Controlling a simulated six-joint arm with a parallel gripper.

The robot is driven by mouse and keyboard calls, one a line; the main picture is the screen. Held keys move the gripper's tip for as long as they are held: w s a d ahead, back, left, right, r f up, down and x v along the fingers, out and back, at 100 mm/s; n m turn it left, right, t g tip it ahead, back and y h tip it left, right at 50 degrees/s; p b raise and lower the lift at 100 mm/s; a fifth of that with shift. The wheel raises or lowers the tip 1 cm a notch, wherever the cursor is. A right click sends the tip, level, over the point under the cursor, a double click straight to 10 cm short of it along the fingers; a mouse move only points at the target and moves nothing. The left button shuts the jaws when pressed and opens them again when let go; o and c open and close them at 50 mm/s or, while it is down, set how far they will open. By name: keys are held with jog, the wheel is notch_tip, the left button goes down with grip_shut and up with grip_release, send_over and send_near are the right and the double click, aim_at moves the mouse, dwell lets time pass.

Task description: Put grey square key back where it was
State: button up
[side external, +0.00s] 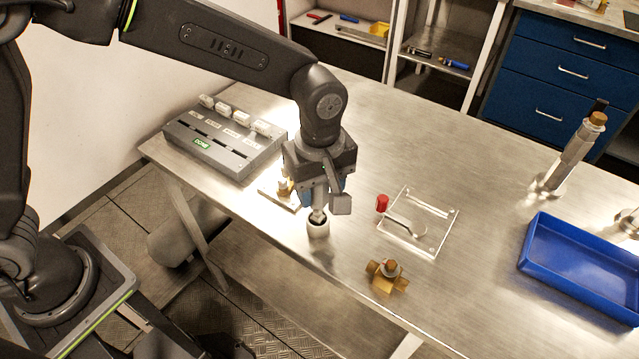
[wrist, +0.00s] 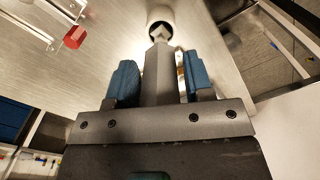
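The grey square key (wrist: 158,75) stands between the two blue fingers of my gripper (wrist: 161,80), with narrow gaps beside its shaft. The gripper looks slightly open around it. Its narrow tip points at the white round holder (wrist: 160,15) with a dark hole. In the side view my gripper (side external: 318,190) points down directly above the white holder (side external: 318,229), and the key's lower part (side external: 318,214) is at its mouth. I cannot tell how deep the tip sits. The key's upper part is hidden by my gripper.
A clear square tray (side external: 440,246) with a red-handled tool (side external: 382,203) lies to the right. A brass fitting (side external: 388,274) stands in front. A grey switch box (side external: 215,150) is at left, and a blue bin (side external: 570,290) at right. The middle back of the table is clear.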

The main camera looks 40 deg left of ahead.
jog(key=shift+o, duration=0.9)
notch_tip(320, 180, up, 12)
jog(key=shift+f, duration=0.2)
jog(key=shift+a+r, duration=0.1)
jog(key=shift+r, duration=0.35)
jog(key=s+a+m+t, duration=0.2)
jog(key=s+a+m, duration=0.4)
jog(key=s+a, duration=0.2)
jog(key=s+a+m+t, duration=0.3)
jog(key=s+a+m, duration=0.3)
jog(key=a, duration=0.7)
jog(key=shift+s+r+t, duration=0.3)
jog(key=shift+s+r, duration=0.05)
jog(key=shift+s, duration=0.6)
